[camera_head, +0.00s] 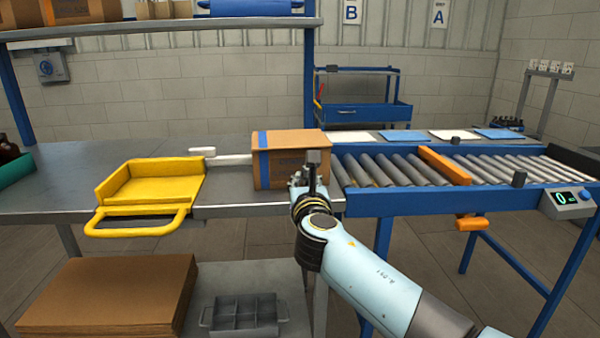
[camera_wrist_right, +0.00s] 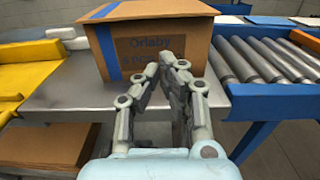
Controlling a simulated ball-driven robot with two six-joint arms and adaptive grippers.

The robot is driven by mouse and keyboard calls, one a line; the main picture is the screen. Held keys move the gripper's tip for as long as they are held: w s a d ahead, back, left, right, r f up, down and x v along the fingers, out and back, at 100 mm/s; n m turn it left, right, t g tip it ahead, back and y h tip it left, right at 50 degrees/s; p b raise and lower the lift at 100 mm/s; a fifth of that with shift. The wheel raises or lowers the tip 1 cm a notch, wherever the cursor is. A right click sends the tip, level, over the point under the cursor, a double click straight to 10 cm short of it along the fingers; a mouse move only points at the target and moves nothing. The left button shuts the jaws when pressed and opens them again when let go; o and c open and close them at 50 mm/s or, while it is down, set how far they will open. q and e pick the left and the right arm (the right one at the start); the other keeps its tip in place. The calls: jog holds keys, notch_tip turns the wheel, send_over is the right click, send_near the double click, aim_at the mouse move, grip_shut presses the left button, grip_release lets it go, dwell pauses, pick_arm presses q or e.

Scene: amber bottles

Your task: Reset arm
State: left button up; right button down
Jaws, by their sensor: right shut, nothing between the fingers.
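My right gripper (camera_head: 313,168) is in front of a cardboard box (camera_head: 283,172) with blue tape, which stands on the grey workbench (camera_head: 228,206) beside the roller conveyor. In the right wrist view the gripper's fingers (camera_wrist_right: 169,62) are together, with nothing between them, just in front of the box (camera_wrist_right: 125,47). I cannot tell whether the fingertips touch the box. My right arm reaches in from the lower right. My left gripper is not in view.
A yellow tray with a handle (camera_head: 150,177) is on the bench at left. The roller conveyor (camera_head: 395,168) has an orange bar (camera_head: 444,165) across it. Below are a cardboard stack (camera_head: 110,295) and a grey divided bin (camera_head: 245,315). A green tub with dark bottles (camera_head: 16,170) is at far left.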

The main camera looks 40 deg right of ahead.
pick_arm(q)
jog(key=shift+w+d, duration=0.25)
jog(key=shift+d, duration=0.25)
pick_arm(e)
jog(key=v, duration=0.6)
jog(key=shift+s+a, duration=0.2)
jog(key=s+f+m+g+y, duration=0.25)
jog(key=s+f, duration=0.35)
jog(key=f, duration=0.6)
jog(key=s+a+f+m+g+y, duration=0.1)
jog(key=s+f+m+g, duration=0.15)
jog(key=s+f, duration=0.6)
jog(key=s+f+m+g+y, duration=0.1)
jog(key=s+f+g, duration=0.25)
jog(key=f, duration=1.05)
jog(key=s+a+f+m+g+y, duration=0.1)
jog(key=s+f+m+g, duration=0.1)
jog(key=s+f+m, duration=0.3)
jog(key=s+a+f+m+g+y, duration=0.1)
jog(key=s+f+m, duration=0.4)
jog(key=s+m, duration=0.5)
jog(key=s+a+f+m+g+y, duration=0.2)
jog(key=s+f+m, duration=0.3)
jog(key=s, duration=1.2)
jog(key=m+g, duration=0.1)
jog(key=m, duration=0.2)
jog(key=shift+f+m, duration=0.3)
jog(key=shift+f, duration=0.1)
